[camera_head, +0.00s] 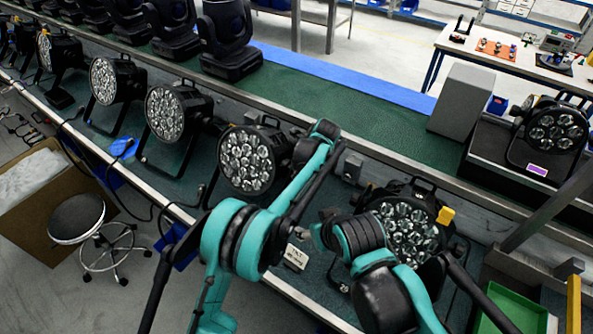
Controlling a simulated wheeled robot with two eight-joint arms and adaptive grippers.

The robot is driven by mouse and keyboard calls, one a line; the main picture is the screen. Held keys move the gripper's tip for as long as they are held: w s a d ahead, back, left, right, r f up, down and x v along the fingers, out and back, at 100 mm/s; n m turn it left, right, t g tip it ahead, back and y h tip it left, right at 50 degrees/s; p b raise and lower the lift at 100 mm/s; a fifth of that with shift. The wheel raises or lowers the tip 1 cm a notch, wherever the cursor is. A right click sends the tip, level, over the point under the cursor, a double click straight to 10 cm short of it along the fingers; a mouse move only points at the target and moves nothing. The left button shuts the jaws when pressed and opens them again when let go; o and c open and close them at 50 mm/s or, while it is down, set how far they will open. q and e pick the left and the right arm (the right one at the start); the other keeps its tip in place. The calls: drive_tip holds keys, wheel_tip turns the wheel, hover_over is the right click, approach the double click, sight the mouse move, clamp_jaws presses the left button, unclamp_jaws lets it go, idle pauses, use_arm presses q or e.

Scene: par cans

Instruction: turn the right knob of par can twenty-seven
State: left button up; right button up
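Several black par cans with clusters of round lenses stand in a row on the green bench. One par can (248,160) is at the middle, partly behind my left arm. Another par can (408,228), with a yellow tag (445,215), is right of centre, partly behind my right arm. A small white card (295,257) with dark lettering, too small to read surely, lies between them. My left gripper (309,150) is beside the right side of the middle can. My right gripper (323,230) is left of the tagged can. Fingers and knobs are not clear, nor is any contact.
Another par can (552,133) stands on a dark raised surface at right, near a grey box (463,100). Black moving-head lights (228,38) line the back. A green tray (514,312) is at lower right. The green bench top (340,88) behind the cans is clear. A stool (77,218) stands on the floor.

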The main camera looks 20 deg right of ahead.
use_arm(q)
drive_tip(key=shift+x, duration=2.25)
drive_tip(key=c, duration=1.2)
drive_tip(key=shift+b, duration=0.3)
drive_tip(key=b, duration=0.1)
drive_tip(key=t+h+b, duration=0.2)
drive_tip(key=shift+s+a+f+n, duration=0.25)
drive_tip(key=shift+n, duration=0.15)
drive_tip(key=t+h+b, duration=0.1)
drive_tip(key=t+b, duration=0.1)
drive_tip(key=b, duration=0.1)
drive_tip(key=f+n+t+h+b, duration=0.1)
drive_tip(key=t+h+b, duration=0.1)
drive_tip(key=b, duration=0.1)
drive_tip(key=t+h+b, duration=0.2)
drive_tip(key=b, duration=0.2)
drive_tip(key=shift+s+a+f+n, duration=0.15)
drive_tip(key=shift+s+a+n, duration=0.1)
drive_tip(key=shift+n, duration=0.15)
drive_tip(key=shift+o, duration=0.2)
drive_tip(key=shift+n+t+h+b, duration=0.6)
drive_tip(key=shift+t+h+b, duration=0.45)
drive_tip(key=shift+b, duration=0.9)
drive_tip(key=shift+t, duration=0.25)
drive_tip(key=shift+c, duration=0.2)
